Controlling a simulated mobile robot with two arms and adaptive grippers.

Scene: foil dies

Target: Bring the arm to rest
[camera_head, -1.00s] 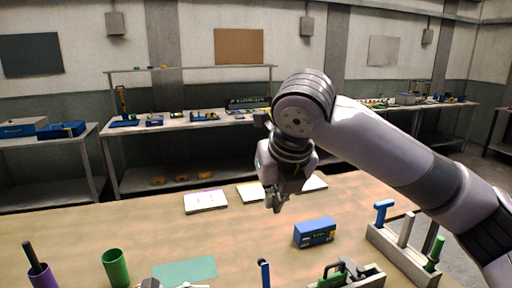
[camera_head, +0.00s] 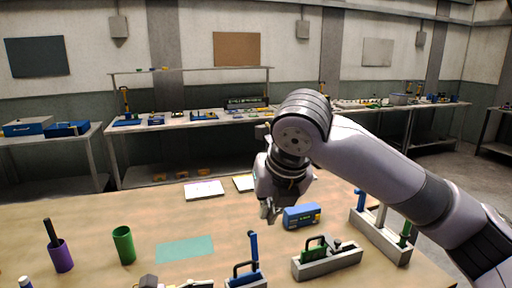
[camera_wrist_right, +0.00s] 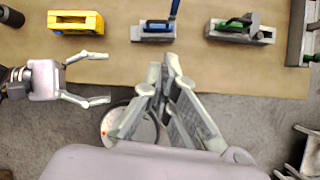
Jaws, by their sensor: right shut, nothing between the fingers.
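My right gripper (camera_head: 270,212) hangs from the arm at the middle of the head view, fingers pointing down. Its fingers are together with nothing between them.
The workbench (camera_head: 90,215) carries a purple cup (camera_head: 61,257), a green cup (camera_head: 124,246), a teal mat (camera_head: 185,249), a blue box (camera_head: 302,216), a grey die block with green (camera_head: 325,262) and a rack (camera_head: 378,240). A yellow block (camera_wrist_right: 75,22) lies near the front edge.

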